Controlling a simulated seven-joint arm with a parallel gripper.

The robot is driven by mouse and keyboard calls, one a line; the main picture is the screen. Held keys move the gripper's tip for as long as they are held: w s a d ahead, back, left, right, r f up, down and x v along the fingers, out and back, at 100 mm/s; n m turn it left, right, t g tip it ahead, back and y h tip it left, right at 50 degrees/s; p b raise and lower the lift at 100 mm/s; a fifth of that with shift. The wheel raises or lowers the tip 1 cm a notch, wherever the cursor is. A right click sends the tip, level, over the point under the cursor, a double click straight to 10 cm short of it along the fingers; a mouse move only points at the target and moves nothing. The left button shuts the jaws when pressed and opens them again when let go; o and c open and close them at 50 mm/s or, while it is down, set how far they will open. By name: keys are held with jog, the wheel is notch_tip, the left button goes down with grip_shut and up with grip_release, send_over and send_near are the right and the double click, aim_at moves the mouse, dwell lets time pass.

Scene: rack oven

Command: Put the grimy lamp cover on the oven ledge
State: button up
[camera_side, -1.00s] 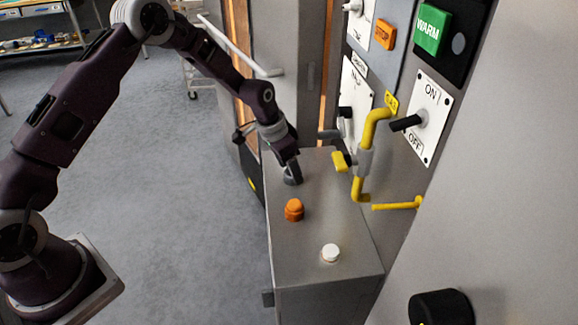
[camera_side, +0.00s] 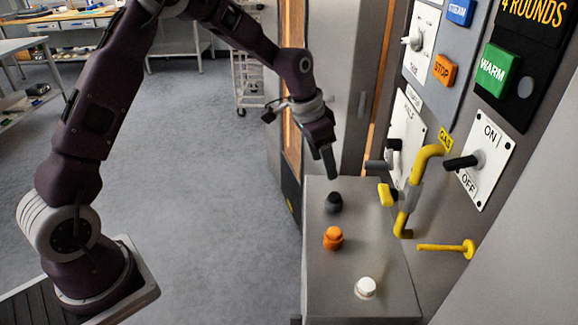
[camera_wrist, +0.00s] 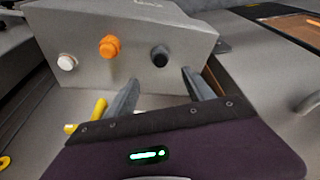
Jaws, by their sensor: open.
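A dark, nearly black lamp cover (camera_side: 333,202), which looks like the grimy one, sits upright on the far part of the grey oven ledge (camera_side: 350,270). It also shows in the wrist view (camera_wrist: 160,56), just beyond my fingertips. My gripper (camera_side: 331,178) is above the dark cover, apart from it. In the wrist view my gripper (camera_wrist: 160,76) has its two fingers spread wide with nothing between them. Nothing hides the dark cover.
An orange cover (camera_side: 333,238) and a white cover (camera_side: 366,288) stand in line with the dark one, nearer the side camera. The yellow gas pipe (camera_side: 417,180) and its handle jut from the oven panel, close to the ledge's right side. Open floor lies left of the ledge.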

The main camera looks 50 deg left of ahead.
jog(key=s+r+y, duration=0.1)
jog(key=s+r, duration=0.6)
jog(key=r, duration=0.2)
jog(key=s+r+n+t, duration=0.1)
jog(key=s+r+n, duration=0.1)
jog(key=s, duration=1.1)
jog(key=s+r+n+t, duration=0.1)
jog(key=s+r+n, duration=0.1)
jog(key=s, duration=1.2)
jog(key=shift+s+d+r+n, duration=0.15)
jog(key=shift+r+n, duration=0.15)
jog(key=shift+r, duration=0.6)
